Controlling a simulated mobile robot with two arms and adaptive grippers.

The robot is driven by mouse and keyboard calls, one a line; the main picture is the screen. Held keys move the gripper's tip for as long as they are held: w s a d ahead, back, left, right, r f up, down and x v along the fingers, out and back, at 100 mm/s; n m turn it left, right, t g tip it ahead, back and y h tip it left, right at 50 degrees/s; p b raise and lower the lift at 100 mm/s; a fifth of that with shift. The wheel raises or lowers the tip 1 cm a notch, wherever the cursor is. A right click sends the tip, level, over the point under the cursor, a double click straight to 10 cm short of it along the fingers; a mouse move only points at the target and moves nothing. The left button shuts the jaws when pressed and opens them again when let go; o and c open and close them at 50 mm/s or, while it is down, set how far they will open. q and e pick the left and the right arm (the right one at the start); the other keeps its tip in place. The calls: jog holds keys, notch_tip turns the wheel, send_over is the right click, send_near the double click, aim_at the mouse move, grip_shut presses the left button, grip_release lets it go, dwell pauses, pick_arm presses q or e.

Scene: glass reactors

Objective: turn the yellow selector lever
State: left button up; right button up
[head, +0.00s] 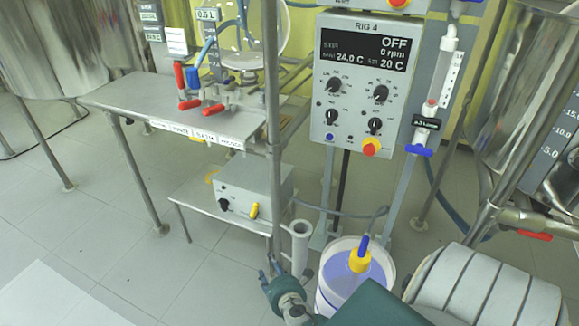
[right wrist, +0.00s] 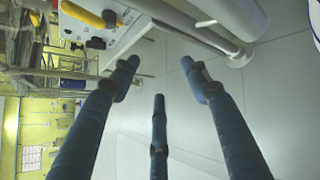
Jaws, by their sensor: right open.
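The yellow selector lever (head: 254,211) is on the front of a grey box (head: 252,180) on the low shelf, right of a black knob (head: 223,204). In the right wrist view the yellow lever (right wrist: 82,13) is at the top left, next to a black part. My right gripper (head: 272,270) is below and slightly right of the lever in the head view, apart from it. Its blue fingers (right wrist: 160,75) are spread and empty in the wrist view. My left gripper is not in view.
A metal post (head: 273,120) and a pale upright tube (head: 299,250) stand close by my right gripper. A bucket (head: 326,290) of bluish liquid is to the right. A control panel (head: 362,75) reads OFF. The floor on the left is largely clear.

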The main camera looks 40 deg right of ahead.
jog(key=s+a+f+m+g+y+p, duration=0.1)
jog(key=s+a+m+g+p, duration=0.1)
jog(key=s+p, duration=0.3)
jog(key=s+a+f+m+g+y+p, duration=0.1)
jog(key=s+a+f+m+g+p, duration=0.1)
jog(key=s+m+p, duration=0.3)
jog(key=shift+s+f, duration=0.25)
jog(key=shift+s, duration=0.95)
jog(key=shift+a, duration=0.1)
